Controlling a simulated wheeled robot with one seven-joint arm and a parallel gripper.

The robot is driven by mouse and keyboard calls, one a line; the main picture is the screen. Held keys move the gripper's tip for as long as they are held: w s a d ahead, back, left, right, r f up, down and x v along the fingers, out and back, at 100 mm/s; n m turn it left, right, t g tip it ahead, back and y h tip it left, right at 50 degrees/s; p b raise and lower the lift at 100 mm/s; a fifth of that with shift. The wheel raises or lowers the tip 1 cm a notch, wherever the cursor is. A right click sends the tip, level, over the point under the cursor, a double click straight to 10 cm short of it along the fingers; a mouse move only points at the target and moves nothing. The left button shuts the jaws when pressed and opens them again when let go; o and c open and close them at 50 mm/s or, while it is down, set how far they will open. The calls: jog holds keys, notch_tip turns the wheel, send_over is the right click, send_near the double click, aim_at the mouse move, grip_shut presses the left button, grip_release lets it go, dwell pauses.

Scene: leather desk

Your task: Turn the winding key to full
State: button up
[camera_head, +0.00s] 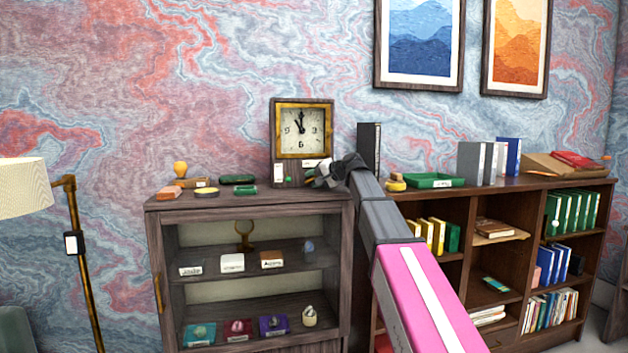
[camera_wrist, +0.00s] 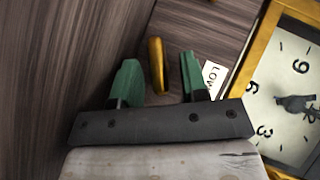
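The clock (camera_head: 302,131) has a brass-framed square face in a dark wooden case and stands on the cabinet in the head view. Its face (camera_wrist: 290,100) shows tilted at the right of the wrist view. The brass winding key (camera_wrist: 156,66) is seen edge-on on the dark wood beside the face. My gripper (camera_wrist: 159,70) is open, with one green finger on each side of the key and a visible gap to each. In the head view my gripper (camera_head: 322,177) is at the clock's lower front, and the key cannot be made out there.
A white label (camera_wrist: 212,74) reading "LOW" is beside the right finger. The cabinet (camera_head: 250,201) also bears several small items left of the clock, including a yellow-knobbed stamp (camera_head: 180,169). A black binder (camera_head: 369,149) stands close right of the clock, near my arm.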

jog(key=v, duration=1)
jog(key=shift+s+d+r, duration=0.15)
jog(key=shift+s+d, duration=0.05)
jog(key=shift+d, duration=0.1)
